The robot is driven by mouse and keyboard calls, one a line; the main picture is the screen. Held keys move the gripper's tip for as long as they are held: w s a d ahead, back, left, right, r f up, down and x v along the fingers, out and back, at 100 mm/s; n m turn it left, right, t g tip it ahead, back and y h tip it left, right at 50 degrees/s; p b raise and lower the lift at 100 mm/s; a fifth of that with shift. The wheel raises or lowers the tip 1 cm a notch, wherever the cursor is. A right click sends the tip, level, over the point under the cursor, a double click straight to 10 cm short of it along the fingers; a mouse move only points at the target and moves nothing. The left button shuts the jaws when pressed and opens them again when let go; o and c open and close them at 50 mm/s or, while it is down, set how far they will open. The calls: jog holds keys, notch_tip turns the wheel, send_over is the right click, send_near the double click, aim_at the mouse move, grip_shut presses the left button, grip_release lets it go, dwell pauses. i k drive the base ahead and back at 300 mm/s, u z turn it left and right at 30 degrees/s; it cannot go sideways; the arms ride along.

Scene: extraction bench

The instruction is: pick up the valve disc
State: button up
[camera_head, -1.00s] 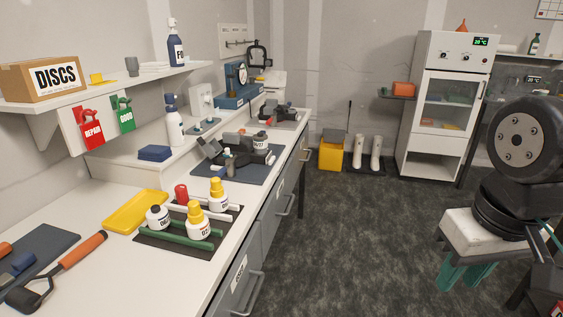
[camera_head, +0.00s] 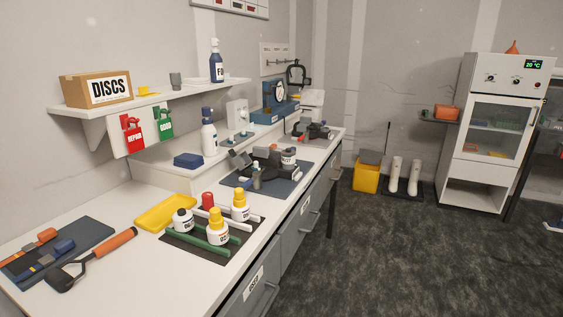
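No valve disc can be made out for sure in the head view. A cardboard box (camera_head: 97,89) labelled DISCS stands on the wall shelf (camera_head: 160,97), and its contents are hidden. A small yellow item (camera_head: 148,91) lies beside it on the shelf. Dark fixtures with small parts sit on a blue mat (camera_head: 238,185) on the bench (camera_head: 118,209), too small to tell apart. My gripper is not in view.
Several white bottles, two with yellow caps (camera_head: 217,229), stand on a dark mat near a yellow tray (camera_head: 166,212). An orange-handled tool (camera_head: 104,247) lies at the bench front. A yellow bin (camera_head: 367,174) and a white cabinet (camera_head: 490,130) stand beyond open floor (camera_head: 420,250).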

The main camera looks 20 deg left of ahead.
aim_at(255, 167)
jog(key=z, duration=0.2)
jog(key=i, duration=1.7)
jog(key=u, duration=0.45)
jog(key=i, duration=0.9)
jog(key=u, duration=1.55)
jog(key=i, duration=0.6)
jog(key=u, duration=0.45)
